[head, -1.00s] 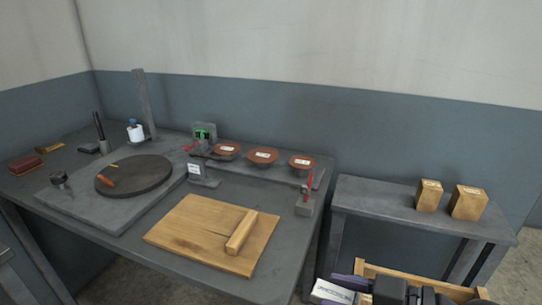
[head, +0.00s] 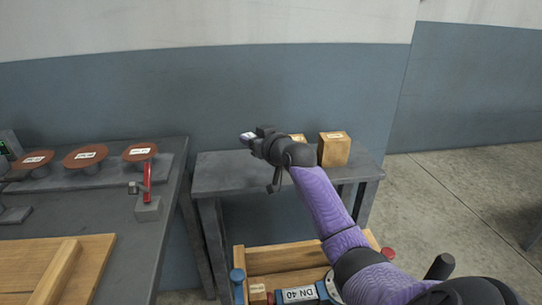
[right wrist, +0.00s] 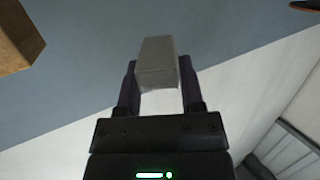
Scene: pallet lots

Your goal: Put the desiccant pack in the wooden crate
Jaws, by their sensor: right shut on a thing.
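My right gripper (head: 256,138) is shut on a small pale grey-white pack, which I take to be the desiccant pack (head: 248,135). In the right wrist view the pack (right wrist: 157,62) sits between the two dark fingers (right wrist: 157,85). In the head view it is held up in front of the wall at the left of the small grey table, largely hidden by the gripper. The wooden crate (head: 283,258) is at the bottom of the head view, below and nearer than the gripper, partly covered by my right arm. My left gripper is not in view.
The crate holds a part labelled DN 40 (head: 300,295) and a small wooden block (head: 258,293). A cardboard box (head: 334,149) stands on the grey side table (head: 225,177), with another behind my gripper. The workbench at left carries brown dishes (head: 86,156) and a red-handled clamp (head: 148,190).

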